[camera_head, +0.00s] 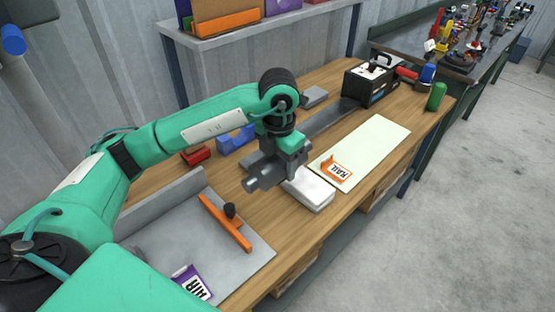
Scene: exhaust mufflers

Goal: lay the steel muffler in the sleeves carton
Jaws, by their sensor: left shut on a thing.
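My left gripper (283,163) comes in from the left over the middle of the wooden bench. It is shut on a grey steel muffler (263,178), a short stubby cylinder whose thinner end points left and down. The fingertips are mostly hidden by the wrist and the muffler. A small white box (314,193) lies just right of and below the muffler; I cannot tell whether they touch. No carton is clearly marked for sleeves, so I cannot tell which one it is. My right gripper is not in view.
A grey mat (240,272) holds an orange bar (224,222) with a black knob, and a purple AIR sign (192,282). A pale green board (378,140) with an orange RAIL sign (337,170) lies to the right. Behind are a blue holder (232,142), red block (196,156) and black box (372,82).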

